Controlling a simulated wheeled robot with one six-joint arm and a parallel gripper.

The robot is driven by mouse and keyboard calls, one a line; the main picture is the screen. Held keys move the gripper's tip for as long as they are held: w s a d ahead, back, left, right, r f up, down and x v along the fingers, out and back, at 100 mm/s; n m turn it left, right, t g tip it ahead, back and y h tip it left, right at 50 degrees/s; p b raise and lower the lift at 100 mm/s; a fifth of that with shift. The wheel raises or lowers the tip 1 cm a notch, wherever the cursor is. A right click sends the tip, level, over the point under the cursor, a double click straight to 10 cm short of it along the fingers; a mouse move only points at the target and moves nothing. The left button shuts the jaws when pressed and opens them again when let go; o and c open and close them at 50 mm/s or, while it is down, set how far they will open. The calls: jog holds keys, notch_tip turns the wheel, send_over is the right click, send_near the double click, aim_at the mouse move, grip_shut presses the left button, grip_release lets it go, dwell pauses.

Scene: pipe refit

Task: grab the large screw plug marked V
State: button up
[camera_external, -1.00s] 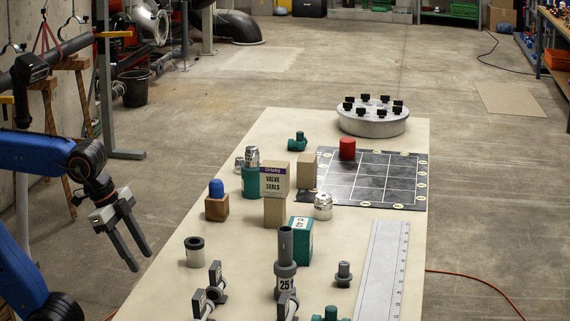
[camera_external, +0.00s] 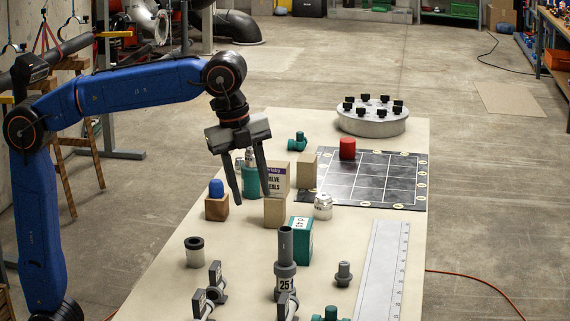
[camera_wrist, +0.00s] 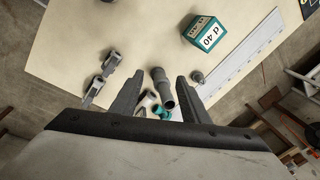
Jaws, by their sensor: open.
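No V mark is readable in either view. Possible screw plugs are a silver ribbed piece (camera_external: 323,206) near the board's front left corner and smaller silver pieces (camera_external: 240,162) partly hidden behind my gripper. A dark grey plug (camera_external: 343,273) stands near the ruler; it also shows in the wrist view (camera_wrist: 197,77). My gripper (camera_external: 252,200) is open and empty, fingers pointing down above the table's left-middle part. In the external view its fingers overlap the teal holder (camera_external: 250,183) and the valve seals box (camera_external: 281,176). In the wrist view the open fingers (camera_wrist: 160,78) hold nothing.
A blue-topped wooden block (camera_external: 217,205), a teal d 40 block (camera_external: 302,240) and an upright grey pipe (camera_external: 285,250) crowd the middle. The front-left tabletop has bare patches.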

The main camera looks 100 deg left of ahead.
jog(key=w+a+r+m+g, duration=0.15)
jog(key=w+m, duration=0.25)
jog(key=w, duration=0.8)
jog(key=m, duration=0.4)
send_over(344, 262)
notch_tip(344, 262, down, 3)
jog(key=shift+g, duration=0.35)
notch_tip(344, 262, down, 17)
jog(key=shift+f, duration=0.1)
grip_shut()
